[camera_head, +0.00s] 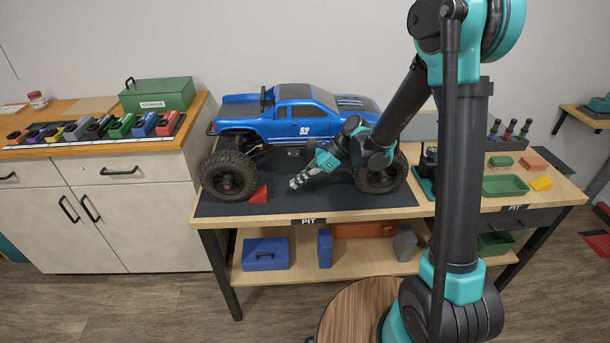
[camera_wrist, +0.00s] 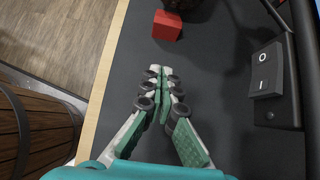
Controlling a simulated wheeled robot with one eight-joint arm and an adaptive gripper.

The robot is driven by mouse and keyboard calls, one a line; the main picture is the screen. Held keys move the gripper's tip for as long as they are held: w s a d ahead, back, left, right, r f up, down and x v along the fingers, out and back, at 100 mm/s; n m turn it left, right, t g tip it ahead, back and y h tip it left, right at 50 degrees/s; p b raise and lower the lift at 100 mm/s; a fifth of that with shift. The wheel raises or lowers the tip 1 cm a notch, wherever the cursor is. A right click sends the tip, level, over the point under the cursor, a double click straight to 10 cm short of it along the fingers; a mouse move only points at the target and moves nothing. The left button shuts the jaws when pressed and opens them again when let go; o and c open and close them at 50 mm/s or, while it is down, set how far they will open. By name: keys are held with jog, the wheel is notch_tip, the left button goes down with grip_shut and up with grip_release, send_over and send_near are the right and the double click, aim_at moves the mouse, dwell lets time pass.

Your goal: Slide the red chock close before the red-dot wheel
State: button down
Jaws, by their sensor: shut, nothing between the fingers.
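The red chock (camera_head: 259,194) sits on the dark mat (camera_head: 315,205), just right of the truck's left wheel (camera_head: 228,176). It looks very close to that tire, but I cannot tell whether they touch. In the wrist view the chock (camera_wrist: 167,26) lies ahead of the closed fingertips (camera_wrist: 160,72), with a gap between. Part of the dark tire (camera_wrist: 184,4) shows beyond it.
The blue truck (camera_head: 295,118) stands on the workbench; its right wheel (camera_head: 381,172) is close behind my wrist. A panel with a rocker switch (camera_wrist: 265,70) is beside the gripper. Green trays (camera_head: 505,186) and a yellow block (camera_head: 541,183) lie at right. Mat between gripper and chock is clear.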

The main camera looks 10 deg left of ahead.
aim_at(261, 195)
jog(key=x, duration=0.3)
jog(key=shift+a+f, duration=0.25)
jog(key=a, duration=0.1)
jog(key=s+a, duration=0.1)
jog(key=a, duration=0.1)
jog(key=shift+a+f, duration=0.1)
jog(key=shift+f, duration=0.1)
jog(key=shift+a, duration=0.55)
jog(key=shift+s+a, duration=0.2)
jog(key=shift+a, duration=0.4)
jog(key=shift+s+a, duration=0.15)
jog(key=shift+a, duration=0.4)
jog(key=shift+d, duration=0.1)
